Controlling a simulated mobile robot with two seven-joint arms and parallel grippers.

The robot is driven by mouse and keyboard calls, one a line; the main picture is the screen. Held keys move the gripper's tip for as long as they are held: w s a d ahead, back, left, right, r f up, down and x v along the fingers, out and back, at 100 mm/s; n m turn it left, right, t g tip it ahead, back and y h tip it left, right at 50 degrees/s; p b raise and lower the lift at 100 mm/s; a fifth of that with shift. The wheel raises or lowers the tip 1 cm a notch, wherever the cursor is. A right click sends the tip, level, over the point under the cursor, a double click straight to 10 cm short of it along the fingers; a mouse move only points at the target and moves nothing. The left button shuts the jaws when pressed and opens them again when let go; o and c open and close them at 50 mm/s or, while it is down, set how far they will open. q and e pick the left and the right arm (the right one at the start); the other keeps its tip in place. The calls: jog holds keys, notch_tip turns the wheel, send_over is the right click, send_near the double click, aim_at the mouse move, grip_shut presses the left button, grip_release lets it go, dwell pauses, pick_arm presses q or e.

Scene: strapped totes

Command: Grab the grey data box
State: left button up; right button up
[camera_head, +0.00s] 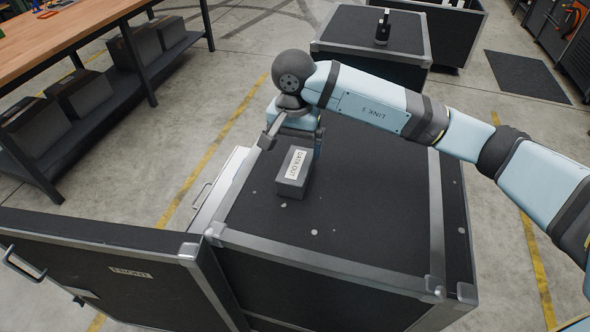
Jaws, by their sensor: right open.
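The grey data box (291,188), with a white label reading DATA OUT, sits on the black top of a large metal-edged case (350,220). My right arm reaches in from the right, and my right gripper (302,138) is at the far end of the box, open. One light blue finger shows just beyond the box's right side. The other finger is hard to make out, and I cannot tell whether either touches the box. My left gripper is not in view.
A second black case (375,35) stands behind, with a small dark object (383,27) on it. An open black panel (90,262) with a handle is at the lower left. A wooden workbench (55,35) with dark boxes on its shelf stands at the upper left.

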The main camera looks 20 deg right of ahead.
aim_at(296, 164)
notch_tip(296, 164, down, 4)
jog(key=shift+r, duration=0.1)
jog(key=shift+w+d+f+p, duration=0.15)
jog(key=shift+f+p, duration=0.2)
jog(key=shift+f, duration=1.05)
jog(key=shift+w+d+f+p, duration=0.1)
jog(key=shift+f+p, duration=0.25)
jog(key=shift+f, duration=1)
jog(key=c, duration=1.4)
jog(key=shift+o, duration=0.2)
jog(key=shift+r, duration=0.1)
